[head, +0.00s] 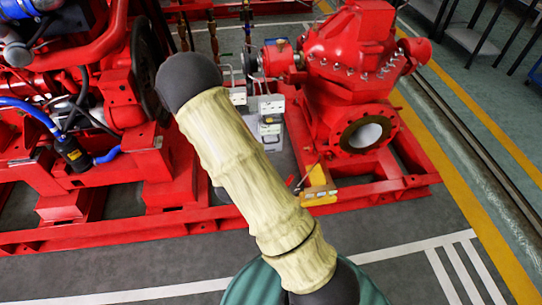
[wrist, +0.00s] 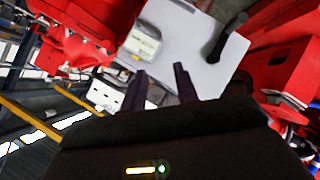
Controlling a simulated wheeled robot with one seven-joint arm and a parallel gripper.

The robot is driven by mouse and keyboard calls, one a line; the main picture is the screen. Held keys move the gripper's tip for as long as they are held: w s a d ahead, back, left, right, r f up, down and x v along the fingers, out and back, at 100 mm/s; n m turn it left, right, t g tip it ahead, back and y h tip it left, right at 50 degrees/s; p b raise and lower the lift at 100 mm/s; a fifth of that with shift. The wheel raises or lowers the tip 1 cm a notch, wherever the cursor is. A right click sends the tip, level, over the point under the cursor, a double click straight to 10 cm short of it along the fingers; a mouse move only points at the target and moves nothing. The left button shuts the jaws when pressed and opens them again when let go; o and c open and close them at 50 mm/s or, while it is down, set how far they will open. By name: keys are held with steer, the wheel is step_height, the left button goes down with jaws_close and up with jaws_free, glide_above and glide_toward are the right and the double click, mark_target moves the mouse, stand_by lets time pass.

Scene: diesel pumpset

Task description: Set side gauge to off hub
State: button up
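My gripper (wrist: 161,78) shows in the wrist view with its two dark fingers apart and nothing between them. The fingers stand in front of a light grey panel (wrist: 190,45). A whitish box (wrist: 142,42) sits on the panel's left part, and a dark knob or lever (wrist: 228,38) on its right. A second white box (wrist: 105,96) is left of the fingers. In the head view, small whitish boxes (head: 270,104) stand between engine and pump. I cannot tell which is the side gauge, and no hub marking is readable. My arm hides the gripper in the head view.
The red pump (head: 352,50) stands at right and the red engine (head: 95,80) at left, both on a red base frame (head: 225,218). Grey floor in front is clear.

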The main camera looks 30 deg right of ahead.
mark_target(271, 143)
step_height(271, 143, down, 12)
steer(key=s+d+n+t+h+b, duration=0.1)
steer(key=n+t+h+b, duration=0.4)
steer(key=b, duration=0.6)
steer(key=shift+s+d+f+n+t, duration=0.2)
steer(key=shift+s+n+t, duration=0.1)
steer(key=shift+s+n, duration=0.65)
steer(key=shift+w, duration=0.15)
steer(key=b+x, duration=0.4)
steer(key=x, duration=1.3)
steer(key=shift+d+r, duration=0.2)
jaws_close()
